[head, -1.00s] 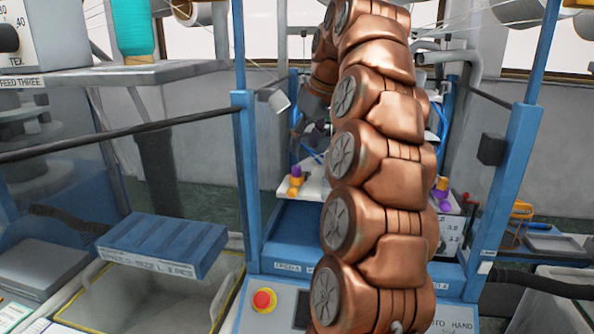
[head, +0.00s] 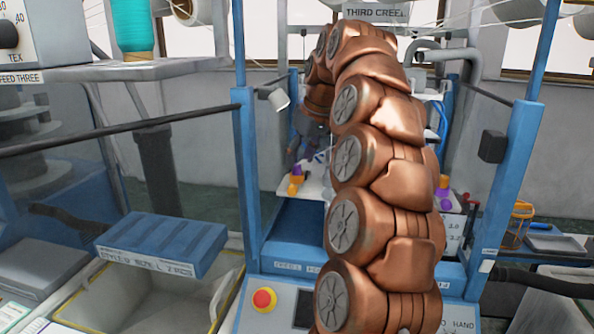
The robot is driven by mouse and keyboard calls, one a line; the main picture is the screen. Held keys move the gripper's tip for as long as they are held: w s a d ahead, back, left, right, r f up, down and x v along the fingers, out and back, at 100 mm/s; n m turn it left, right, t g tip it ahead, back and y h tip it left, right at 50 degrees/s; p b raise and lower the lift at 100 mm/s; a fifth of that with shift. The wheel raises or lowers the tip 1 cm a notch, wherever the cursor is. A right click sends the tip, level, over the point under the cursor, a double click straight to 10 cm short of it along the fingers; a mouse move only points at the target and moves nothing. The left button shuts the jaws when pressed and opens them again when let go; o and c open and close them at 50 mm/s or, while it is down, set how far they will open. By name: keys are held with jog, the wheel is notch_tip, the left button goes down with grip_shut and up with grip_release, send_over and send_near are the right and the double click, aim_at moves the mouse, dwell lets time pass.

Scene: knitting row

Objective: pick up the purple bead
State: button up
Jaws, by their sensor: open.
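A small purple piece (head: 295,189) shows with yellow-orange pieces on the white ledge left of my arm. Another purple piece (head: 439,206) shows at the right edge of my arm, partly hidden by it. I cannot tell which of them, if either, is the purple bead. My gripper (head: 308,156) is small and dark in this view, above the ledge and near the left purple piece, with no contact visible. It is open, and I see nothing held in it. My copper arm hides the middle of the ledge.
Blue posts (head: 245,185) and (head: 515,185) frame the work bay. A blue box (head: 165,245) sits over an open bin at left. A red stop button (head: 264,299) is on the front panel. A yellow-handled container (head: 518,225) stands at right.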

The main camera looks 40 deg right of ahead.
jog(key=shift+p+x, duration=0.3)
jog(key=shift+x, duration=0.85)
jog(key=c, duration=0.8)
